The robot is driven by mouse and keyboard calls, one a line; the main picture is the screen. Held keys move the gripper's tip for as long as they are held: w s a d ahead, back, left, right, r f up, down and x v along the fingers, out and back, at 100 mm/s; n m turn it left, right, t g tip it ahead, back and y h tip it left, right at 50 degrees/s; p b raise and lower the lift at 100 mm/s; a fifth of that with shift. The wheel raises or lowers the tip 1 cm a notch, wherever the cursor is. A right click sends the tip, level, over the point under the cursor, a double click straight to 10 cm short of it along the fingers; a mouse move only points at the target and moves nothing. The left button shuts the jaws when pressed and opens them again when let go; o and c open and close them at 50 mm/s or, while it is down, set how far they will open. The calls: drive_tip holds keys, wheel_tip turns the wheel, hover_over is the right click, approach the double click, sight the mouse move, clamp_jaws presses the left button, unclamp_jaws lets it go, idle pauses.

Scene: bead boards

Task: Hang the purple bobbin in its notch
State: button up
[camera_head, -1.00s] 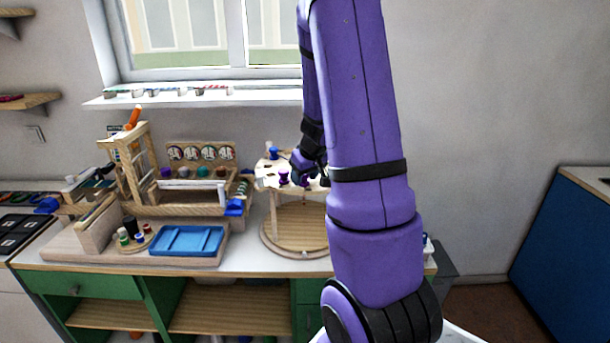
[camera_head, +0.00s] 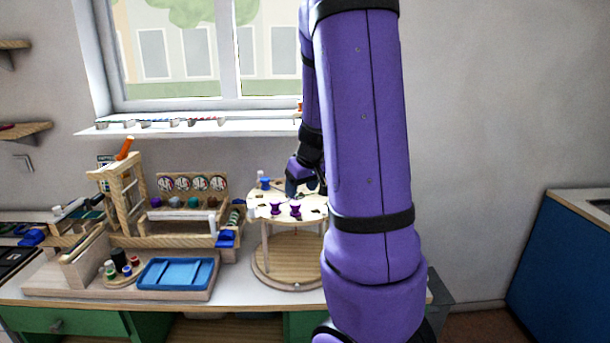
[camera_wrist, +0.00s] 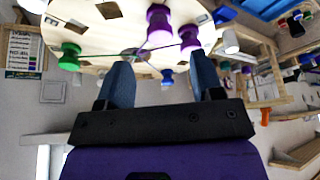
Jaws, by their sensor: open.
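Two purple bobbins sit side by side at the top disc of a round wooden stand: one on the left (camera_head: 275,208), one on the right (camera_head: 296,211). The wrist view shows them as a nearer-the-rim purple bobbin (camera_wrist: 190,39) and another purple bobbin (camera_wrist: 159,26). The pale disc (camera_wrist: 95,38) has dark square notches or holes. My gripper (camera_head: 292,190) is over the back of the disc, behind the purple bobbins. In the wrist view my gripper (camera_wrist: 160,74) is open, with blue fingers apart and nothing held. I cannot tell which notch is the purple one.
On the disc are a green bobbin (camera_wrist: 70,57) and a blue bobbin (camera_wrist: 167,77). Left of the stand are a wooden rack (camera_head: 180,225) and a blue tray (camera_head: 176,274). The windowsill (camera_head: 200,128) is behind. My arm hides the right of the table.

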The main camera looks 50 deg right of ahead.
drive_tip(key=w+a+r+t+h, duration=0.1)
drive_tip(key=a+r+t+h, duration=0.2)
drive_tip(key=r, duration=0.6)
drive_tip(key=w+a+r+t+h, duration=0.1)
drive_tip(key=a+r+t, duration=0.2)
drive_tip(key=a+r, duration=0.5)
drive_tip(key=s+a+f+n+g+y, duration=0.1)
drive_tip(key=s+a+n+g+y, duration=0.2)
drive_tip(key=s+a, duration=1.5)
drive_tip(key=shift+a+f+g+y, duration=0.4)
drive_tip(key=shift+a+g+y, duration=0.2)
drive_tip(key=shift+g+y, duration=0.45)
drive_tip(key=shift+w, duration=0.1)
